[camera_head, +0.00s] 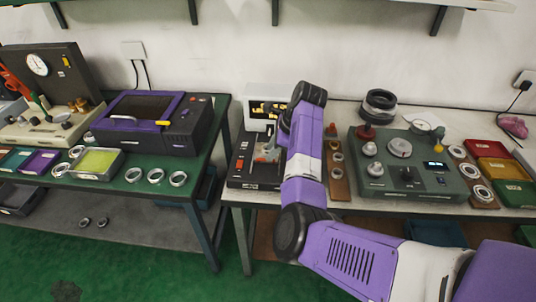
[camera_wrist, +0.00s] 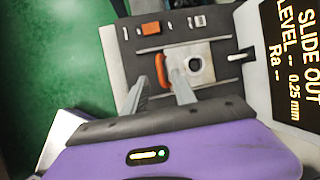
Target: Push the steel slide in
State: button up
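The steel slide (camera_wrist: 192,64) is a pale metal plate with a dark round hole, on a dark grey instrument base (camera_wrist: 130,60) in the wrist view. An orange rounded part (camera_wrist: 161,70) stands at its left edge. The display (camera_wrist: 290,60) reads "SLIDE OUT", "LEVEL --", "0.25 mm" and "Ra --".
A pin (camera_wrist: 241,57) sticks out to the right of the slide. An orange block (camera_wrist: 150,28) is above it. On the right bench (camera_head: 345,208) are a wooden ring strip (camera_head: 338,181) and a green-grey gauge unit (camera_head: 410,180). The green left bench (camera_head: 205,140) holds rings and a purple-black machine (camera_head: 190,130).

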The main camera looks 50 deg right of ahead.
jog(key=shift+x, duration=1.8)
grip_shut()
